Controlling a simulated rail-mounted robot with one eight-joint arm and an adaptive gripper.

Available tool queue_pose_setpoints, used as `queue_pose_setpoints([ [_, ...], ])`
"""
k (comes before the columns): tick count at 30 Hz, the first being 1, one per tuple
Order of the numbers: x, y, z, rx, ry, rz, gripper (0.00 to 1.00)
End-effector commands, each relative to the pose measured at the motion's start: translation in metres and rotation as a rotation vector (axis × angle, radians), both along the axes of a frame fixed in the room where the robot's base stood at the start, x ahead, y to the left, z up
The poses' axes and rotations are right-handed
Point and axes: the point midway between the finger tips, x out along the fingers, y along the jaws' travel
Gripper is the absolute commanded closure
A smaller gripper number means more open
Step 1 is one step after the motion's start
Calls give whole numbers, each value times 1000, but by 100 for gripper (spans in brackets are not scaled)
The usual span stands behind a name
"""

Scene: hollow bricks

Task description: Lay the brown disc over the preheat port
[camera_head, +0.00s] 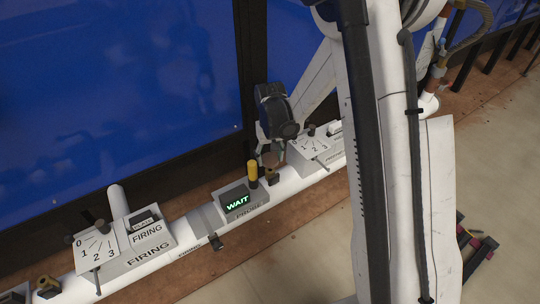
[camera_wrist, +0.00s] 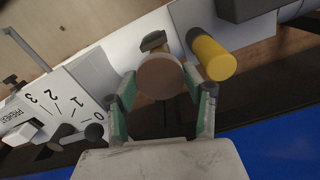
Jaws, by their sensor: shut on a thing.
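The brown disc (camera_wrist: 160,77) is round and faces the wrist camera, held between the two green fingers of my gripper (camera_wrist: 166,88). In the head view my gripper (camera_head: 271,154) hangs just above the white pipe, between the PROBE box and the PREHEAT panel; I cannot make out the disc there. A small brass-and-dark fitting (camera_head: 271,176) sits on the pipe below the fingers. It also shows partly behind the disc in the wrist view (camera_wrist: 153,40). I cannot tell whether it is the preheat port, or whether the disc touches it.
A yellow-topped post (camera_head: 252,172) stands close beside the fingers, by the box with a green WAIT sign (camera_head: 237,202). The PREHEAT dial panel (camera_head: 312,145) is on the other side. The FIRING panel (camera_head: 130,240) is further left. A blue wall (camera_head: 120,90) rises behind the pipe.

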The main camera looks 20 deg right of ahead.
Motion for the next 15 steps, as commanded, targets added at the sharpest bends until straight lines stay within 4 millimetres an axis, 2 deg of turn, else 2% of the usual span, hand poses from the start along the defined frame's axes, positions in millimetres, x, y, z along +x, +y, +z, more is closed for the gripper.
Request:
queue_pose_setpoints([
  [15, 0, 0, -28, 0, 0, 0, 65],
])
